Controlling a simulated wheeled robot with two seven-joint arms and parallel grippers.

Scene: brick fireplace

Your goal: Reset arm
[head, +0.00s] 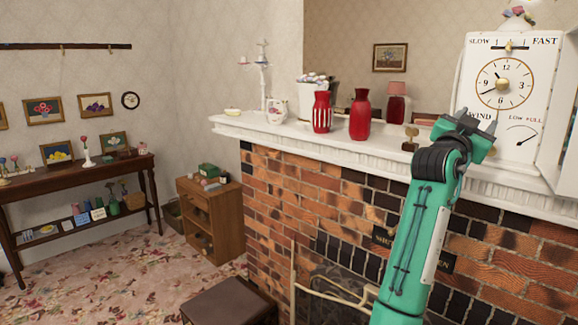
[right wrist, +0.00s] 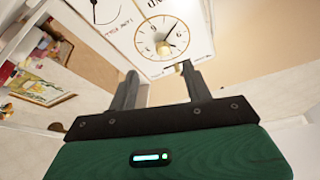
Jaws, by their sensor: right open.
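My right arm (head: 415,240) is green and reaches up from the bottom right in the head view. Its gripper (head: 477,122) is at the mantel's edge, in front of the white clock (head: 522,60). In the right wrist view the two dark fingers of the right gripper (right wrist: 159,90) stand apart with nothing between them. The clock's face also shows beyond the fingertips in the right wrist view (right wrist: 152,38). I cannot tell whether a fingertip touches the clock. My left gripper is not in view.
The white mantel (head: 270,132) runs along the brick fireplace (head: 300,195). On it stand a striped red vase (head: 322,112), a plain red vase (head: 360,115) and a small brass object (head: 411,138). A wooden cabinet (head: 210,215) and a dark stool (head: 228,302) stand lower left.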

